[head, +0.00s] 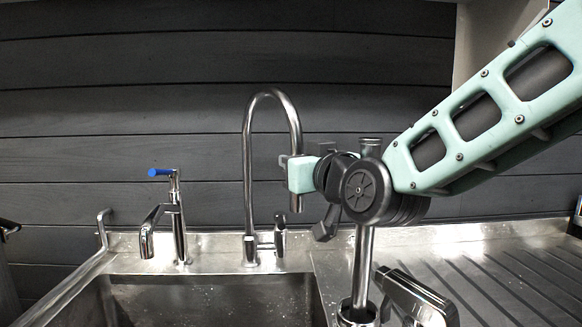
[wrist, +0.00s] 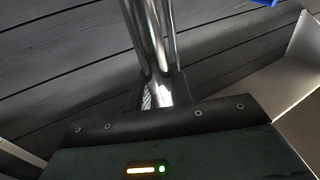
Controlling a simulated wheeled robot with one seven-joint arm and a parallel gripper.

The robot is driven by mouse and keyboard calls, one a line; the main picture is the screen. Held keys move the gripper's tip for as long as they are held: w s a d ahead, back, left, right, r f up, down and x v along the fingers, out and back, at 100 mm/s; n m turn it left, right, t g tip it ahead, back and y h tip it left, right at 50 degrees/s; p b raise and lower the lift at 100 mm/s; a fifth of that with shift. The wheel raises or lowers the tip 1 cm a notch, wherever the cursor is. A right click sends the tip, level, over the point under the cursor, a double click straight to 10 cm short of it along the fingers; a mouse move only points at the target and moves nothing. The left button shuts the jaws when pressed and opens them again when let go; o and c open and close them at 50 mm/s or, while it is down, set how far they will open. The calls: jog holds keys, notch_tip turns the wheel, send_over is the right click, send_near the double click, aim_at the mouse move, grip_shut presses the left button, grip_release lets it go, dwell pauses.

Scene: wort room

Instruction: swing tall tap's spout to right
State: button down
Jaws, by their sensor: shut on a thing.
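The tall tap (head: 248,175) is a chrome gooseneck at the middle of the sink's back ledge, with a small lever at its base. Its spout arcs over to the right and its end points down. My gripper (head: 296,170) is at the spout's down-turned end, coming from the right, and is shut on the spout. The tip of the spout shows just below the gripper. In the wrist view the chrome spout (wrist: 150,45) runs down between the fingers of my gripper (wrist: 160,92). The fingertips are partly hidden.
A shorter tap with a blue-topped lever (head: 178,215) stands to the left. The steel sink basin (head: 210,290) lies below. A ribbed drainer (head: 500,270) is at the right. A dark plank wall (head: 120,110) stands close behind the taps.

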jog(key=c, duration=1.3)
grip_release()
jog(key=v, duration=0.7)
jog(key=shift+s, duration=0.25)
jog(key=shift+d, duration=0.15)
